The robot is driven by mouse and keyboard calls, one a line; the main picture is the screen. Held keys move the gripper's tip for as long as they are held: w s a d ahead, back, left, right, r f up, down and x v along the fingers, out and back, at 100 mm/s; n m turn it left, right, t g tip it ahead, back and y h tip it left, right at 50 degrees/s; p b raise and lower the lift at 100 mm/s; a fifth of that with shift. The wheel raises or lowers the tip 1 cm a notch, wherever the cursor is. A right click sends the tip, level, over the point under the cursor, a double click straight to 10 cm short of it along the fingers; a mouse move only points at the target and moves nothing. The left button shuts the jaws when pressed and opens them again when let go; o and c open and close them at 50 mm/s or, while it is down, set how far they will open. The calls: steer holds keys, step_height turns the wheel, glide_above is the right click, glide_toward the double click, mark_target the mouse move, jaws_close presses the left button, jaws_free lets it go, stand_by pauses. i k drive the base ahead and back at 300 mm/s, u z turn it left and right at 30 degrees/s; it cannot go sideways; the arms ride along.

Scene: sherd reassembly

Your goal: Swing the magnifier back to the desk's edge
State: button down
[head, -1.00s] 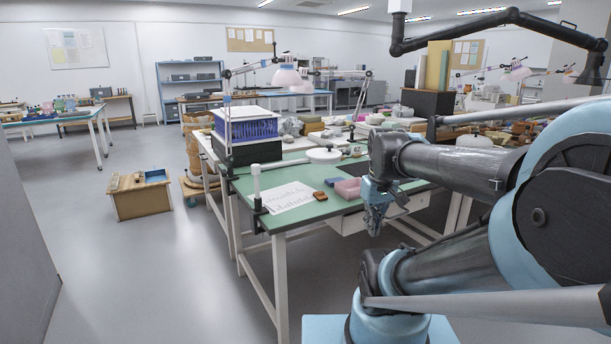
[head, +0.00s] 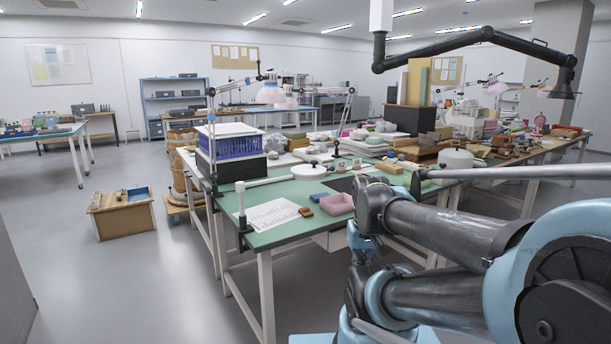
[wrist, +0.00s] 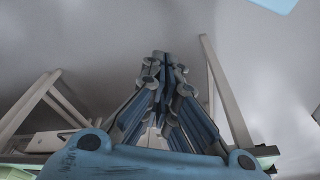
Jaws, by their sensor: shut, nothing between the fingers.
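The magnifier has a round white head (head: 308,171) on a pale arm that reaches back over the green desk (head: 284,231) from an upright post (head: 241,206). The post is clamped at the desk's front left corner. The head hangs over the desk top, inward from the front edge. My gripper (head: 360,262) is low, beside the desk's front edge and well apart from the magnifier. In the wrist view its blue fingers (wrist: 165,62) meet at the tips, empty. The magnifier cannot be made out in the wrist view.
A printed sheet (head: 268,214), a pink tray (head: 338,204) and a small blue box (head: 320,197) lie near the desk's front. A blue crate (head: 231,141) stands on a black box at the back left. Open floor lies left, beyond a low wooden box (head: 121,213).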

mark_target(239, 186)
steer(key=k, duration=1)
steer(key=u, duration=0.85)
steer(key=i, duration=1.1)
steer(key=z, duration=1.1)
